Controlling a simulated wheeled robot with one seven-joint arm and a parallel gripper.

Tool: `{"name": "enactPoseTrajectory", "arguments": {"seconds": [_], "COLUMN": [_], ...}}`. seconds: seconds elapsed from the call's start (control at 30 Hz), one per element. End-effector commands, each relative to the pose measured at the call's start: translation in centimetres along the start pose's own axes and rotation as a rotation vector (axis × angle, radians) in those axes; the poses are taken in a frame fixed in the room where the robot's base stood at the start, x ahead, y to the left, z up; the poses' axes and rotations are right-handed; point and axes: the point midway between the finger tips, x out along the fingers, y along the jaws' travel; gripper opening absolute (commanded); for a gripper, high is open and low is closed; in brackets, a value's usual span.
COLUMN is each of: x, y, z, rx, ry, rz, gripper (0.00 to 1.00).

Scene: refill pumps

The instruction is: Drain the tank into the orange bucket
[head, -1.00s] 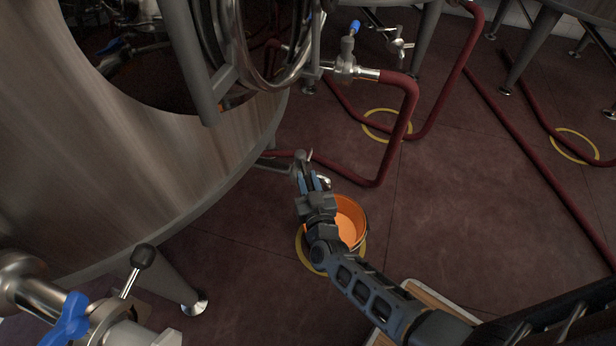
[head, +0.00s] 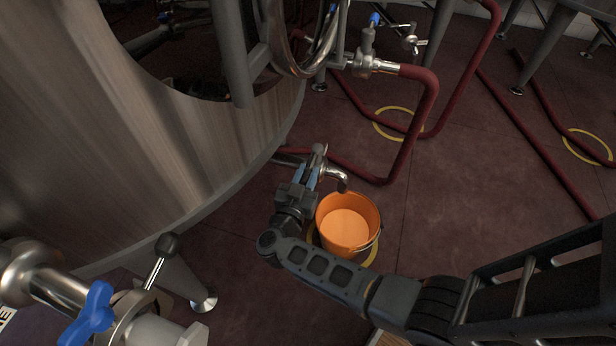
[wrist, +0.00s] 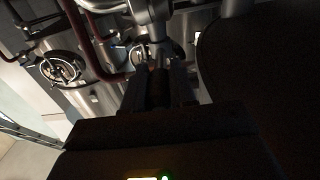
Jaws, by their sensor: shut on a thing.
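The orange bucket (head: 347,222) stands upright on a yellow floor ring, beneath a curved metal spout (head: 338,178). A lighter orange surface shows inside it. The steel tank (head: 190,130) fills the left of the head view. My gripper (head: 313,172) is at the low drain valve beside the tank, left of the spout and above the bucket's left rim. It is shut on the valve handle (head: 319,155), whose tip shows above the fingers. In the wrist view the dark fingers (wrist: 160,88) close around a dark grip in front of a metal pipe; the bucket is out of that view.
A red hose (head: 412,130) runs from a blue-handled valve (head: 370,60) down to the floor. Another valve with a blue handle (head: 90,318) and a black-knobbed lever is at the lower left. Open floor lies right of the bucket.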

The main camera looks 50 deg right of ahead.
Motion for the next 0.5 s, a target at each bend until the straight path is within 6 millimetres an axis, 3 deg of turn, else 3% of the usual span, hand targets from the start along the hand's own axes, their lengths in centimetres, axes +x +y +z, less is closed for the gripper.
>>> {"name": "enactPoseTrajectory", "arguments": {"seconds": [0.4, 0.43, 0.5], "x": [-0.23, -0.23, -0.2], "y": [-0.18, -0.19, -0.19], "z": [0.18, 0.18, 0.16], "rx": [-0.001, -0.001, 0.0], "ry": [-0.005, -0.005, -0.004], "rz": [-0.001, -0.001, -0.001], "gripper": [0.0, 0.28, 0.34]}}
